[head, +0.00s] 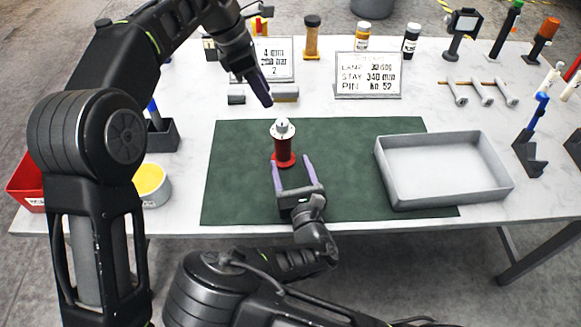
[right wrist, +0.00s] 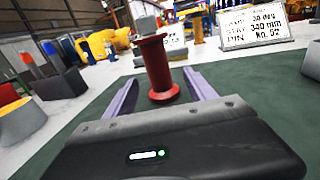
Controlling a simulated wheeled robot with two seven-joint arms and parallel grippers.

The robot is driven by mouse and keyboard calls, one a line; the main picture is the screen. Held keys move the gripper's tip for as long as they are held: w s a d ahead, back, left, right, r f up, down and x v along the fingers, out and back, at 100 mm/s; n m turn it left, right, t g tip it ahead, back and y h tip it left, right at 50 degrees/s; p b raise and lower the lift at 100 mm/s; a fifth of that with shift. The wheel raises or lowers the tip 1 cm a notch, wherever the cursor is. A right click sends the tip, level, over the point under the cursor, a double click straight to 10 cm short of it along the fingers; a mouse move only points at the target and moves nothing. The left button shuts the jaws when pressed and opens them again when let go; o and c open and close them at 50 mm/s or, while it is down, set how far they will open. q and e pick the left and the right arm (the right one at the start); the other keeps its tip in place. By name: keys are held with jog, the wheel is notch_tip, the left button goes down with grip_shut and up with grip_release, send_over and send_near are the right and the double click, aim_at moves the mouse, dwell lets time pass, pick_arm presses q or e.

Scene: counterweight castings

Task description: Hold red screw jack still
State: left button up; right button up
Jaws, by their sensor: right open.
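The red screw jack (head: 284,148) stands upright on the green mat (head: 345,150), with a silver-grey top. In the right wrist view the jack (right wrist: 156,66) rises between my right gripper's two purple fingers, near their tips. My right gripper (head: 291,163) is open and low over the mat, on the near side of the jack. I see no finger clearly touching the jack. My left gripper (head: 263,94) hangs above and behind the jack, apart from it, pointing down. Its fingers overlap in the head view, so their opening is hidden.
A grey tray (head: 443,195) sits on the mat's right side. A yellow-filled cup (head: 152,186) and a red bin (head: 27,184) are at left. Sign cards (head: 368,75), bottles and small rods line the back. The mat left of the jack is clear.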

aim_at(285, 153)
jog(key=shift+a, duration=0.25)
jog(key=shift+x, duration=3.85)
grip_shut()
